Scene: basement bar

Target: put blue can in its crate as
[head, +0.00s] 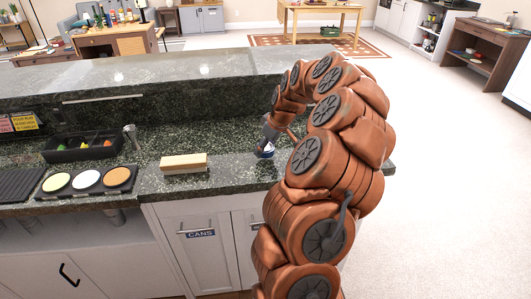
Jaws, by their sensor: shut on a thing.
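My gripper (267,143) reaches down to the dark granite counter, near its front edge. It is shut on a small blue and white thing, which looks like the blue can (266,153). Most of the can is hidden by the gripper and my arm. I cannot tell whether the can touches the counter. A cabinet door below the counter carries a blue label (200,234) reading "CANS". I make out no clear crate in this view; my arm covers the right part of the counter.
A wood and white block (184,162) lies on the counter left of my gripper. Farther left are a black compartment tray (66,157) and a holder with round discs (88,179). A metal tool (132,138) stands between. A raised ledge (165,80) runs along the back.

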